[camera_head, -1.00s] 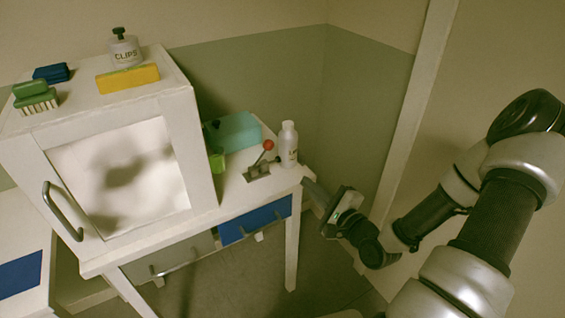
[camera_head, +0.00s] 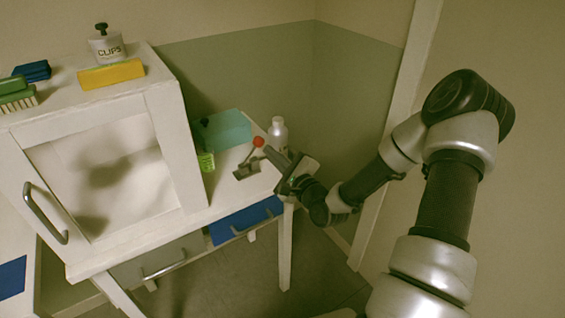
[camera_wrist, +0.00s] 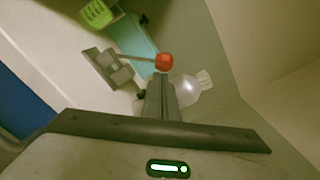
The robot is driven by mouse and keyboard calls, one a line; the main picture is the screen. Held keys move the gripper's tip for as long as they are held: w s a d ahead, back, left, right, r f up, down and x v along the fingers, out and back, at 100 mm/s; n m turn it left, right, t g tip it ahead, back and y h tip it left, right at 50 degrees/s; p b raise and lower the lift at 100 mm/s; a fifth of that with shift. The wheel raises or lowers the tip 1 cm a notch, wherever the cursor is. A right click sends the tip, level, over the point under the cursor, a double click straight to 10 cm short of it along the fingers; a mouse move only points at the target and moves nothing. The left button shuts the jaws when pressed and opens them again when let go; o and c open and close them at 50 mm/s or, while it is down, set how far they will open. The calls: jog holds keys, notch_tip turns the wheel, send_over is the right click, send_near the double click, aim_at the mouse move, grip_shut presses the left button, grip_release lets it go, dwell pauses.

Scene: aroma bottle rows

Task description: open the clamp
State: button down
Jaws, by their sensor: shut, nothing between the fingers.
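The clamp (camera_head: 246,169) is a small grey metal base on the table with a lever ending in a red ball knob (camera_head: 258,142). The lever leans up and to the right in the head view. In the wrist view the clamp base (camera_wrist: 108,68) lies left of the fingers, and the red knob (camera_wrist: 165,62) shows just beyond the fingertips. My gripper (camera_head: 268,151) is shut and empty, its tips close to the knob. I cannot tell whether they touch it. It also shows in the wrist view (camera_wrist: 161,78) as a narrow closed pair of fingers.
A white bottle (camera_head: 278,134) stands right behind the gripper. The white cabinet (camera_head: 180,130) rises at the left. Free air lies right of the table.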

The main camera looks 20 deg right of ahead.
jog(key=shift+w+a+r, duration=0.1)
jog(key=shift+w+a, duration=0.05)
jog(key=shift+a, duration=0.05)
